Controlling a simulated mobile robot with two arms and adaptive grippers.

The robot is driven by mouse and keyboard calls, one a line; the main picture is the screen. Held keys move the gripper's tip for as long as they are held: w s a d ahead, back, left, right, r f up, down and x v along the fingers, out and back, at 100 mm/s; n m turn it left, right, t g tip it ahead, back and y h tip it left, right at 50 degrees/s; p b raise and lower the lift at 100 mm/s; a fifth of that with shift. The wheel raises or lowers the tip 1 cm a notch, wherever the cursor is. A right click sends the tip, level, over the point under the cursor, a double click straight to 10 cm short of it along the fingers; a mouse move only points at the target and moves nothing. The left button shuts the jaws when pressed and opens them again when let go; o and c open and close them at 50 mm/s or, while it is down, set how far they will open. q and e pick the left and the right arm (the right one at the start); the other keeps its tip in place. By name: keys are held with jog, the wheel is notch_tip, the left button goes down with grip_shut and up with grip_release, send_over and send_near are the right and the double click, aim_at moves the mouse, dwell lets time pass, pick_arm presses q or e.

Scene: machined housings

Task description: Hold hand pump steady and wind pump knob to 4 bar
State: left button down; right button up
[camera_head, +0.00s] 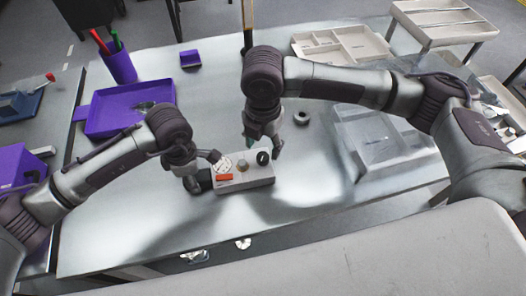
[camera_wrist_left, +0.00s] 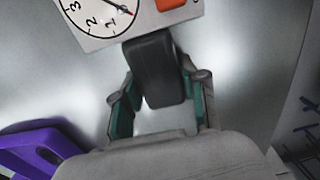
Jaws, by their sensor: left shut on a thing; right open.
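The hand pump (camera_head: 243,182) is a light grey block on the metal table. It carries a round white dial (camera_head: 224,163), an orange-red label (camera_head: 225,177), a brass-coloured fitting (camera_head: 242,166) and a black pump knob (camera_head: 263,158). My left gripper (camera_head: 194,177) is shut on the pump's dark handle (camera_wrist_left: 160,75), with teal pads on both sides in the left wrist view. There the dial (camera_wrist_left: 100,12) is cut off; its red-tipped needle points near the low end, apparently below 1. My right gripper (camera_head: 264,143) is open, pointing down just behind and above the knob; contact is unclear.
A dark ring (camera_head: 301,118) lies right of my right gripper. A purple tray (camera_head: 131,122), purple pen cup (camera_head: 119,66) and small purple holder (camera_head: 190,58) stand left and behind. A clear bin (camera_head: 378,140) is at right. The table front is clear.

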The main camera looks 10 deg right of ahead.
aim_at(263, 156)
jog(key=shift+f, duration=2.05)
grip_shut()
